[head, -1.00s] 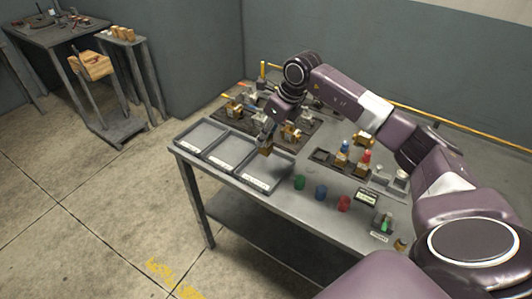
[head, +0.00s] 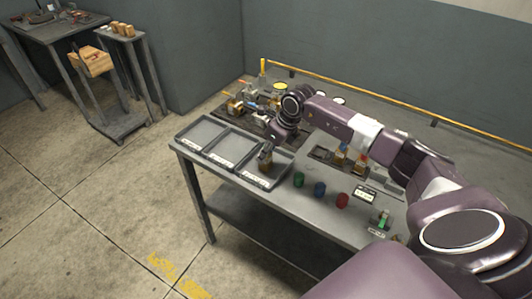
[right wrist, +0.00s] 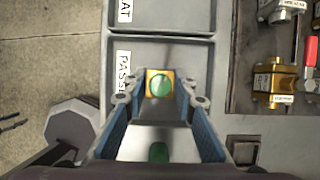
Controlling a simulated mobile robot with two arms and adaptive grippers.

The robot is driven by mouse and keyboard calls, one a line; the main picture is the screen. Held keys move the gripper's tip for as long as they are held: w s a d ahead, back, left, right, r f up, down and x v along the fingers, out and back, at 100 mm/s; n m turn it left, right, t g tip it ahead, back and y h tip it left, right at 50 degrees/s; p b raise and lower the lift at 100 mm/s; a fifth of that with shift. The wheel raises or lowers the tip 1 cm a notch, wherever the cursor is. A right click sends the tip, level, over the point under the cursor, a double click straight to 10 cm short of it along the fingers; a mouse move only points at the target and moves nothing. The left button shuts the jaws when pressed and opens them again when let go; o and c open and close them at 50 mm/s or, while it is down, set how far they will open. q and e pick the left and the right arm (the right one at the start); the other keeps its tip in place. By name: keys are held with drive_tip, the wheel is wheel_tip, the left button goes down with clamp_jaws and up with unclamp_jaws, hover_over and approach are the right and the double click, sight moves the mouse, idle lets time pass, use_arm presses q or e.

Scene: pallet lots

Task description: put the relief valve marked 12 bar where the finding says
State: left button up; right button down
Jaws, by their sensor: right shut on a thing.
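My right gripper (head: 266,150) is shut on a brass relief valve (head: 265,168). In the right wrist view the valve (right wrist: 160,84) shows a square brass body with a round green face. It lies between the blue-padded fingers of the gripper (right wrist: 160,98). The gripper is low over the nearest of three grey trays (head: 246,182), whose label in the wrist view begins "PASS" (right wrist: 122,72). I cannot tell whether the valve touches the tray floor. No 12 bar marking is readable. My left gripper is not in view.
Two more trays (head: 204,131) (head: 228,150) stand beyond. Brass fittings (right wrist: 273,80) sit on a dark board to the right. Green (head: 299,180), blue (head: 319,189) and red (head: 343,200) pots stand near the table front, by a small sign (head: 366,193).

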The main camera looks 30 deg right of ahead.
drive_tip(key=c, duration=1.6)
unclamp_jaws()
drive_tip(key=shift+r, duration=0.1)
drive_tip(key=shift+s+d+r, duration=0.1)
drive_tip(key=shift+r, duration=0.1)
drive_tip(key=b+v, duration=0.3)
drive_tip(key=v, duration=0.8)
drive_tip(key=shift+s+r, duration=0.2)
drive_tip(key=shift+r, duration=0.05)
